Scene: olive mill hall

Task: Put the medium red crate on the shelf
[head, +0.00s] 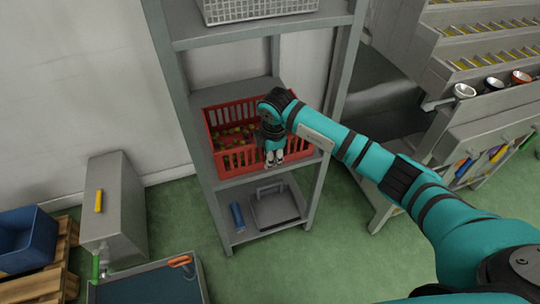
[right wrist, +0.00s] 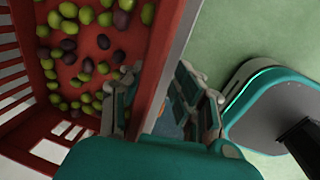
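The red crate (head: 237,158) stands on the middle board of the grey shelf unit (head: 200,130), with green and dark purple olives (right wrist: 85,45) inside. My right gripper (head: 274,158) is at the crate's front wall, near its right end. In the right wrist view, the fingers of my right gripper (right wrist: 160,95) straddle the red wall, one inside and one outside. A gap shows between the wall and the outer finger, so the gripper looks open. My right forearm and wrist hide the crate's right part. My left gripper is out of view.
A wire basket (head: 260,8) is on the board above. A grey scale-like device (head: 275,206) and a blue cylinder (head: 237,216) are on the board below. A grey cabinet (head: 115,205) and a blue bin (head: 25,238) stand left.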

